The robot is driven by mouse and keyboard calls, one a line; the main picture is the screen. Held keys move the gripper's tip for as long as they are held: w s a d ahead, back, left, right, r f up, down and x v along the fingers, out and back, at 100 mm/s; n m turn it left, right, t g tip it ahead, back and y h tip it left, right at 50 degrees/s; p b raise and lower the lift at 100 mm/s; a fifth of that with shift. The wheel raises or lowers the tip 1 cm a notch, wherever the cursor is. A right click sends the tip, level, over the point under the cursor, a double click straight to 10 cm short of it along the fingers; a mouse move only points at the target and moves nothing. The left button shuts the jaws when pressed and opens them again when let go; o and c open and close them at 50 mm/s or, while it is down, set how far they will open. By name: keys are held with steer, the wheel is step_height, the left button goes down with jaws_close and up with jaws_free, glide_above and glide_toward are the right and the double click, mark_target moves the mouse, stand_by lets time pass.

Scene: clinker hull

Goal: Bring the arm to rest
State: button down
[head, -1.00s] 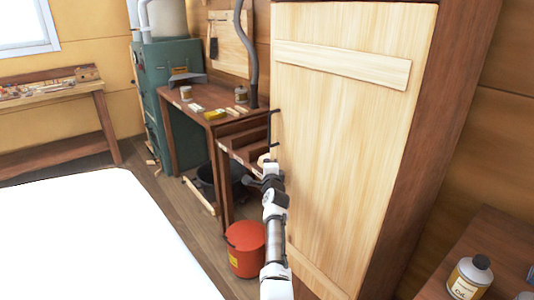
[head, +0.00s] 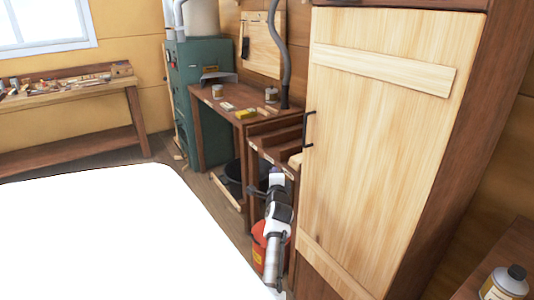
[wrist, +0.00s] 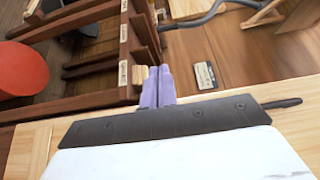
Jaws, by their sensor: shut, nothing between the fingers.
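My gripper (head: 277,174) is in front of the stepped wooden rack, low and just left of the tall cabinet's door. In the wrist view its two pale purple fingers (wrist: 158,86) are together with nothing between them. The cabinet door (head: 375,160) is pale wood and looks closed. Its dark handle (head: 309,130) is above and to the right of my gripper, apart from it. My white and grey arm reaches up from the bottom of the head view and partly hides the red bucket.
The red bucket (head: 258,254) stands on the floor behind my arm; its round red top (wrist: 18,70) shows in the wrist view. The stepped rack (head: 272,142) and a workbench (head: 228,108) are close behind. A bottle (head: 504,284) stands at lower right. Floor shows at left.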

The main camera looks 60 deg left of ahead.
steer(key=shift+s, duration=1.5)
